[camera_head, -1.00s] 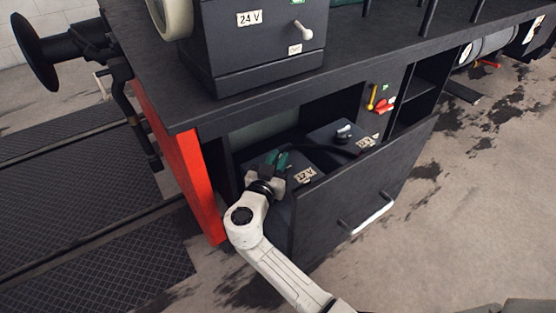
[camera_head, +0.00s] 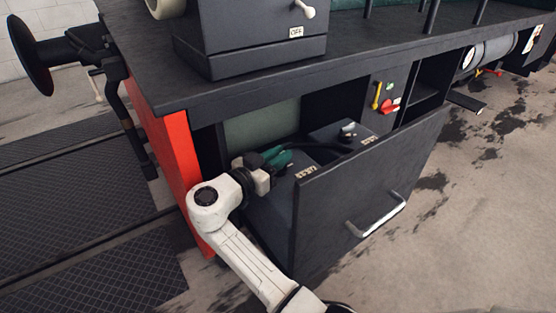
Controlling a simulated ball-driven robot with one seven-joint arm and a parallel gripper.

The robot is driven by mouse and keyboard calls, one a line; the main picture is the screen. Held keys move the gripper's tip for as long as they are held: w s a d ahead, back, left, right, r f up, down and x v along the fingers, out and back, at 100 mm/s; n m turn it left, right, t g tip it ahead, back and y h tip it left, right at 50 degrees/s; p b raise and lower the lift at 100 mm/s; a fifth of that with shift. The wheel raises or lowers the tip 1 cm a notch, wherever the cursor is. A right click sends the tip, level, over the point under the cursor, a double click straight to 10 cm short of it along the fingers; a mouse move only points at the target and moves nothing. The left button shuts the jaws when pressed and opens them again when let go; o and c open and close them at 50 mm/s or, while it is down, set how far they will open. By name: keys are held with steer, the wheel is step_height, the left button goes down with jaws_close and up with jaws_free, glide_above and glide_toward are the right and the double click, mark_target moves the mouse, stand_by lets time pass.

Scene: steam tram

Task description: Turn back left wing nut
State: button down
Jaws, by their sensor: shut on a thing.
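My gripper (camera_head: 272,160), with green fingertips, reaches over the open drawer's left side, above the left dark box (camera_head: 305,171). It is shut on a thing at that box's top. The fingers hide the left wing nut, so I cannot make out its shape. The right dark box (camera_head: 362,142) carries a small light knob-like fitting (camera_head: 348,127) on top, and a black cable (camera_head: 318,147) runs between the boxes.
The drawer front (camera_head: 350,200) with its metal handle (camera_head: 378,215) stands out to the right of my arm. A red post (camera_head: 180,170) is close on the left. The bench top (camera_head: 260,78) overhangs the drawer. A yellow lever (camera_head: 377,95) and red switch (camera_head: 390,106) sit behind.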

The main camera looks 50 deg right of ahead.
steer(key=c, duration=1.1)
jaws_free()
steer(key=shift+c, duration=0.2)
steer(key=a+p, duration=0.1)
steer(key=a, duration=1)
steer(key=shift+w, duration=0.2)
